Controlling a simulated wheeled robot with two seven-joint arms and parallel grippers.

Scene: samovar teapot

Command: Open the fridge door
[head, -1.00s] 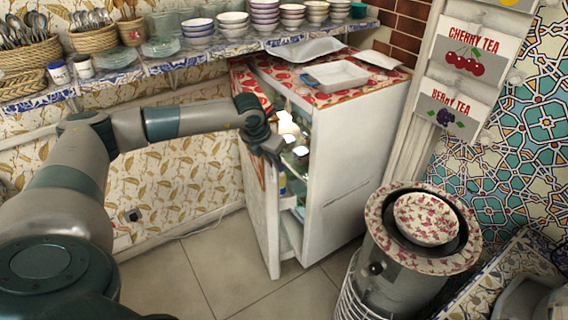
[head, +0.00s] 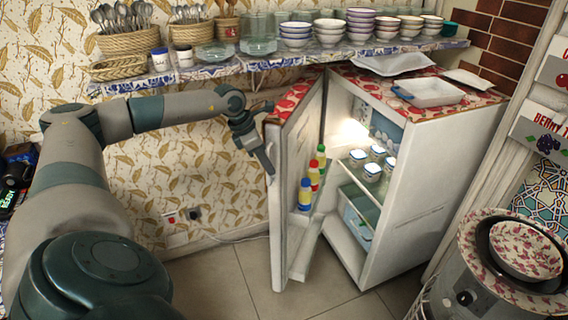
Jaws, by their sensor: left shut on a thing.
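The white fridge (head: 418,195) has a red floral top. Its door (head: 283,210) stands wide open, swung out to the left, and its inside is lit. My left gripper (head: 264,158) is at the outer face of the door, near its upper left edge, and is shut on the door. The exact part between its fingers is hard to see. Several bottles (head: 305,194) stand on the inner side of the door. Several white-lidded jars (head: 373,171) stand on a shelf inside, above a pale blue bin (head: 356,222). My right gripper is not in view.
A shelf (head: 214,70) with stacked bowls and cutlery baskets runs along the wall above my left arm. A white tray (head: 430,92) lies on the fridge top. A samovar (head: 478,275) stands at the right front. Tiled floor in front of the fridge is clear.

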